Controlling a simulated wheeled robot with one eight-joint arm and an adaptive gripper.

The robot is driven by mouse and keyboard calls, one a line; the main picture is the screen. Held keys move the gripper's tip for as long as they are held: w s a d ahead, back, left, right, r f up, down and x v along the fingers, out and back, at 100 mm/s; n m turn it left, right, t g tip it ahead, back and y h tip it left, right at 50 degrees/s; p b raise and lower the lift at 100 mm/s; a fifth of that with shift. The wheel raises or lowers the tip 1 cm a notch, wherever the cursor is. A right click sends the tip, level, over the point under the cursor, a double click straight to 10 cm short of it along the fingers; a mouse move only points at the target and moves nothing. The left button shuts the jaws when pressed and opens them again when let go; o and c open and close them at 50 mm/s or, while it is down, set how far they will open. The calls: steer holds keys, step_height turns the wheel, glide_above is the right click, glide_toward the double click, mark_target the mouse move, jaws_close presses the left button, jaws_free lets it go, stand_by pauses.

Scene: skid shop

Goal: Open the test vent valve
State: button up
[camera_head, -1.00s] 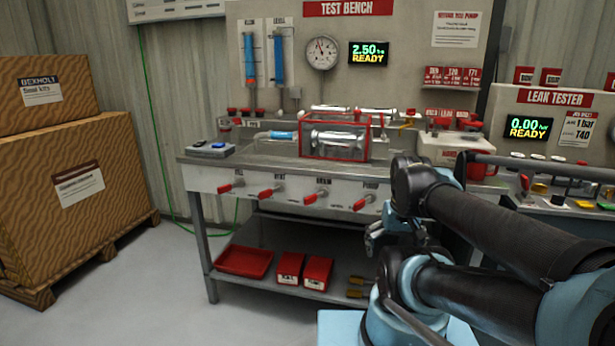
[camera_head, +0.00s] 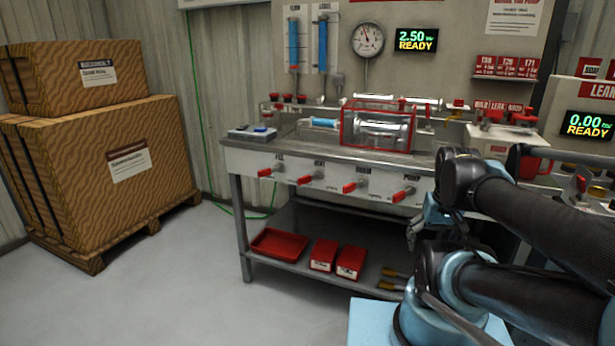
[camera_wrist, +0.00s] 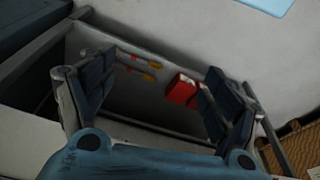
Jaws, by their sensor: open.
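The test bench (camera_head: 236,160) has a row of red-handled valves on its front panel. The second from the left, under a small label that looks like VENT, is the vent valve (camera_head: 311,178). Its red handle lies roughly sideways, pointing left. My gripper (camera_head: 412,232) is at the right end of the bench, low and in front of it, well apart from the valve. In the wrist view my gripper (camera_wrist: 155,95) has its two fingers spread with nothing between them. The wrist view shows the lower shelf, not the vent valve.
Other valves, the leftmost (camera_head: 270,171), the third (camera_head: 355,185) and the rightmost (camera_head: 404,193), flank the vent valve. A red tray (camera_head: 279,244) and red bins (camera_head: 351,262) lie on the lower shelf. Stacked crates (camera_head: 100,200) stand left. Floor before the bench is clear.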

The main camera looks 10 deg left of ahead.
steer(key=shift+n, duration=0.4)
steer(key=w+r, duration=0.1)
steer(key=w+a+r, duration=0.1)
steer(key=w+r, duration=0.1)
steer(key=shift+w+a, duration=0.15)
steer(key=shift+a, duration=0.1)
steer(key=c, duration=1.4)
steer(key=shift+n+y, duration=0.3)
steer(key=shift+n, duration=0.3)
steer(key=w+a+r, duration=0.2)
steer(key=w, duration=0.1)
steer(key=w+a+r, duration=0.1)
steer(key=shift+w+r, duration=0.3)
jaws_close()
steer(key=w+a+r+n, duration=0.3)
steer(key=w+a+r, duration=0.3)
steer(key=w+a, duration=0.6)
steer(key=w+a+n+y, duration=0.1)
steer(key=w+a, duration=0.4)
steer(key=a, duration=0.8)
steer(key=w+a+n+y, duration=0.1)
steer(key=w+a+n, duration=0.2)
steer(key=a, duration=1)
steer(key=shift+w+a+r+n, duration=0.3)
steer(key=shift+w+a+n, duration=0.1)
steer(key=shift+w, duration=0.75)
